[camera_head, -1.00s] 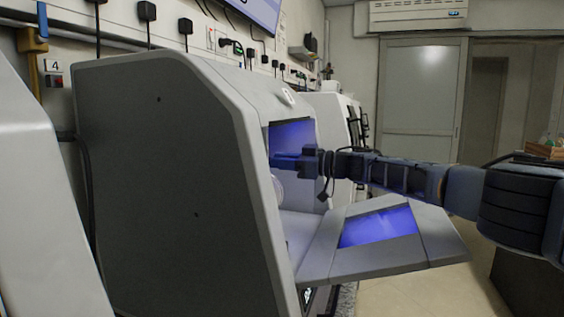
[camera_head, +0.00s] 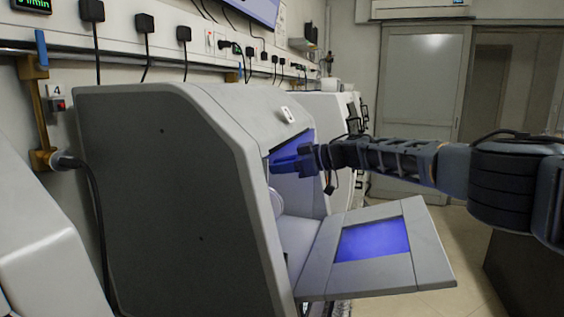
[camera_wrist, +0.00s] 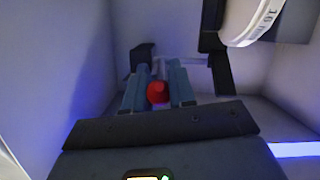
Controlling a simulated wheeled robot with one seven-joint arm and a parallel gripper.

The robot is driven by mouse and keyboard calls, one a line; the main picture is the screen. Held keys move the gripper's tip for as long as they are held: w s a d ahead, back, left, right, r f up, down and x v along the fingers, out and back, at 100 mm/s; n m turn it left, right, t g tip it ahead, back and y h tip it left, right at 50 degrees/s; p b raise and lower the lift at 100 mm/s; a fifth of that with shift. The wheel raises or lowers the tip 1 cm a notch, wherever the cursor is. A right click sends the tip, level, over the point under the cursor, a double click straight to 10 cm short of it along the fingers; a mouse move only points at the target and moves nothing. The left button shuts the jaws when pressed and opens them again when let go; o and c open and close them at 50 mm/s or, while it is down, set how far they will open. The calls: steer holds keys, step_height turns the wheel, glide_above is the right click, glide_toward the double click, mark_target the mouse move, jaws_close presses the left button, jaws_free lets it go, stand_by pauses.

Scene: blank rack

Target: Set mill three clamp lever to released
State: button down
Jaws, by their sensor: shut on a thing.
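The mill (camera_head: 160,190) is a grey cabinet with its front opening lit blue inside. My gripper (camera_head: 288,164) reaches into this opening from the right. In the wrist view, the two blue-grey fingers (camera_wrist: 158,90) close around a red knob (camera_wrist: 157,93), which looks like the end of the clamp lever. A pale bar shows just behind the knob, but the rest of the lever is hidden. A white round part with printed marks (camera_wrist: 250,18) hangs on a dark bracket at the upper right. The lever's exact position cannot be told.
The open door (camera_head: 425,250) with a blue-lit window slopes out below my arm. The mill's side walls (camera_wrist: 62,70) stand close around my gripper. Another machine (camera_head: 335,108) stands behind. Cables and plugs (camera_head: 145,24) line the wall.

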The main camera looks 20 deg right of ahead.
steer(key=c, duration=1)
jaws_free()
steer(key=shift+o, duration=0.2)
steer(key=v, duration=0.7)
steer(key=shift+s+d, duration=0.2)
steer(key=shift+d, duration=0.1)
steer(key=shift+r, duration=0.1)
steer(key=shift+c, duration=0.4)
